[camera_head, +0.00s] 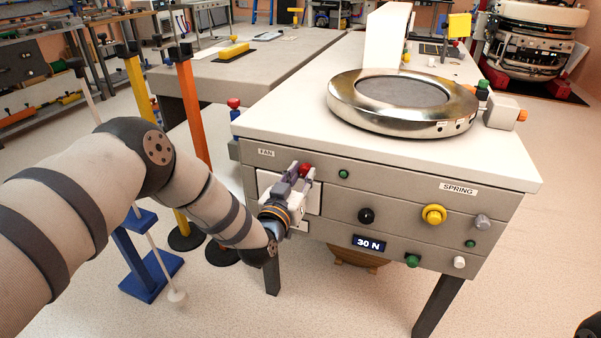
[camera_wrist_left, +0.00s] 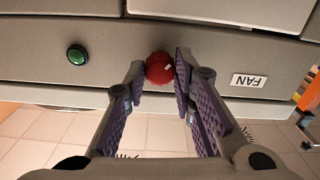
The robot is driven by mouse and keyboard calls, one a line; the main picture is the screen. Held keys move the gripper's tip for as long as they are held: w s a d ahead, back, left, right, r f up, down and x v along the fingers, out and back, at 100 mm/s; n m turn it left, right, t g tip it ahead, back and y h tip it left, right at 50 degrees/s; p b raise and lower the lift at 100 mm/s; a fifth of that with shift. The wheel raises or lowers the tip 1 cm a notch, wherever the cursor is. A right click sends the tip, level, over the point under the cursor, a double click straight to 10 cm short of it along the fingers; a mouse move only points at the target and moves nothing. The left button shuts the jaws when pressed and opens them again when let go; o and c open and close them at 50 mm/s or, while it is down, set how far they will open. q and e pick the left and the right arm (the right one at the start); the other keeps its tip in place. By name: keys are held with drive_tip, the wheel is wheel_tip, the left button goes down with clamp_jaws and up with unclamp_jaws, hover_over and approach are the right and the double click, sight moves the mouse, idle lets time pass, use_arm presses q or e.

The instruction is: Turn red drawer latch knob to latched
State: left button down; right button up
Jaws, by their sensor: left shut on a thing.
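The red knob (camera_head: 305,169) is on the grey front of the bench, right of the FAN label (camera_head: 266,153). My left gripper (camera_head: 298,173) reaches it from the front, with its fingers shut on the knob. In the left wrist view the red knob (camera_wrist_left: 160,68), with a small light mark on its face, sits between the fingertips of my left gripper (camera_wrist_left: 159,76). A white drawer front (camera_head: 262,182) lies behind and below the gripper, partly hidden by it. I cannot tell the knob's latch position. My right gripper is not in view.
A green button (camera_head: 343,174), a black knob (camera_head: 366,216) and a yellow knob (camera_head: 433,214) are to the right on the same front. A metal ring (camera_head: 350,108) lies on the bench top. An orange post (camera_head: 193,110) stands left of the bench, near my left arm.

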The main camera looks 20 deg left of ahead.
use_arm(q)
drive_tip(key=m+p, duration=0.1)
drive_tip(key=m, duration=0.4)
drive_tip(key=shift+m, duration=0.3)
drive_tip(key=shift+f+m, duration=0.1)
drive_tip(key=shift+m, duration=2)
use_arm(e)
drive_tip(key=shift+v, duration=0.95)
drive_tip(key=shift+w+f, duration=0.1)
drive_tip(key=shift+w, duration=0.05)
use_arm(q)
drive_tip(key=c, duration=1.3)
unclamp_jaws()
drive_tip(key=shift+c, duration=0.2)
drive_tip(key=shift+s, duration=0.1)
drive_tip(key=s, duration=1.2)
drive_tip(key=shift+a, duration=0.2)
drive_tip(key=shift+w, duration=0.1)
